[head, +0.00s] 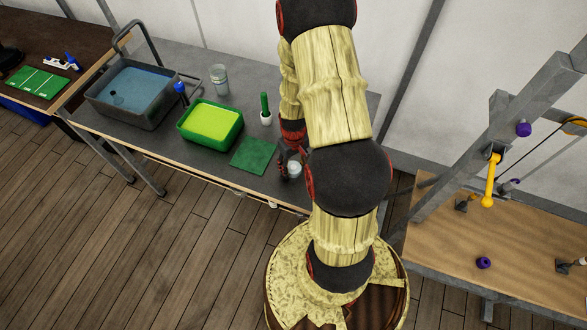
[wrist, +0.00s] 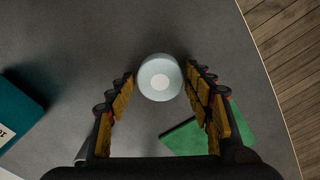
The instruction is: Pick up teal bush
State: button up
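Small gaps show between the piece and the fingertips. In the head view my gripper (head: 289,160) is low over the grey table, and the pale piece (head: 295,169) shows beside it. I cannot tell whether this piece is the teal bush; its colour is only faintly bluish. No other thing that I can clearly name as a teal bush shows. My arm hides part of the table.
A green mat (head: 254,154) lies beside the gripper. A green tub (head: 209,142), a cactus in a white pot (head: 266,117), a glass (head: 220,80) and a grey water basin (head: 134,112) stand farther left. A dark teal box (wrist: 18,112) is left in the wrist view. Purple pieces (head: 483,263) are on the right bench.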

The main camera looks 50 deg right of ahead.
jog(key=c, duration=1)
jog(key=shift+o, duration=0.2)
jog(key=shift+r, duration=0.2)
